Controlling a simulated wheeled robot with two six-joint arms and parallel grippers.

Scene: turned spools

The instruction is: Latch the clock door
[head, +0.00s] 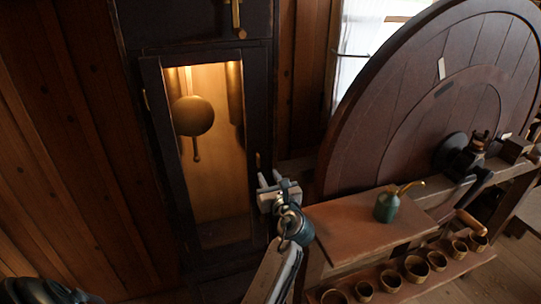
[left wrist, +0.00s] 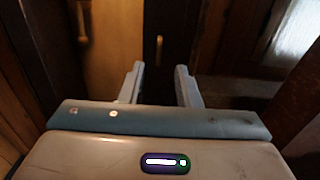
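The tall dark clock case has a narrow glazed door (head: 152,120), with a brass pendulum (head: 193,116) behind the glass. The door looks closed or nearly so; I cannot tell if it is flush. A small upright brass latch (head: 258,160) sits on its right edge; it also shows in the left wrist view (left wrist: 159,46), beyond and between the fingertips. My left gripper (head: 269,177) is just below and right of the latch in the head view. Its fingers (left wrist: 160,68) are apart with nothing between them, and appear short of the latch. My right gripper is not in view.
A large round wooden wheel (head: 400,130) stands to the right. A bench (head: 345,225) below it bears a green oil can (head: 386,207). A plank wall (head: 70,150) lies left of the clock.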

